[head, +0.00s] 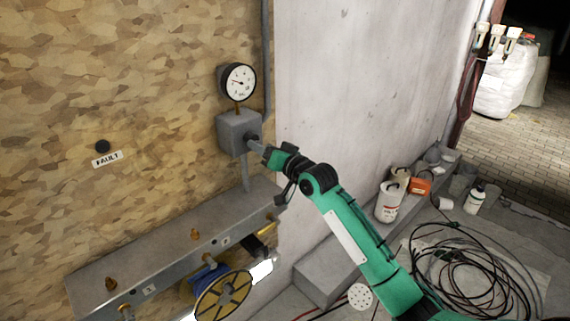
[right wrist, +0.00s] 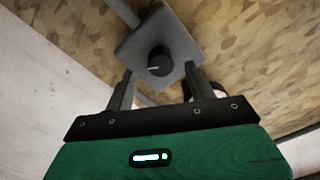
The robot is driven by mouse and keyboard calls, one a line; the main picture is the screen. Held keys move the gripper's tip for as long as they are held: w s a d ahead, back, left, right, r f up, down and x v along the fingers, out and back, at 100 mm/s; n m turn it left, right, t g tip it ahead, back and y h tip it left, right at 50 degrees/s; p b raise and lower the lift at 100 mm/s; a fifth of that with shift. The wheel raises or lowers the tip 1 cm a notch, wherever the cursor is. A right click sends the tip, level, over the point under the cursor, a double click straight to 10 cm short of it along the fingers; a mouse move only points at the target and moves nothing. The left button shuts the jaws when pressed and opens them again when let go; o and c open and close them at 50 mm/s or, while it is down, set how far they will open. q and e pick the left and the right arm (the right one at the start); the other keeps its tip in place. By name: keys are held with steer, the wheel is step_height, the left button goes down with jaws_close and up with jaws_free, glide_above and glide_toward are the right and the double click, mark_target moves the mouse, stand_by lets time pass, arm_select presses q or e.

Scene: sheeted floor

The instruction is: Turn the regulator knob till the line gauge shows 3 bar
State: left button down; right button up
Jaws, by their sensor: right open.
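The line gauge (head: 238,82) is a round white dial with a black rim, above the regulator on the wooden wall. Its scale is too small to read for certain. The regulator is a grey box (head: 233,132) below it. The black regulator knob (right wrist: 160,61) with a pale mark shows on the box's front in the right wrist view. My right gripper (head: 254,145) is in front of the knob in the head view. In the right wrist view its fingers (right wrist: 159,84) are open, apart on either side of the knob, and I cannot tell whether they touch it. My left gripper is not in view.
A grey metal ledge (head: 160,248) with brass fittings runs below the regulator. A yellow reel (head: 222,298) is beneath it. A FAULT label (head: 107,159) and black button are on the wall. Canisters (head: 390,200) and coiled black hoses (head: 470,275) lie right.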

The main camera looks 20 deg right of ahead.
steer(key=b+v, duration=0.2)
steer(key=v, duration=0.8)
steer(key=shift+b, duration=0.3)
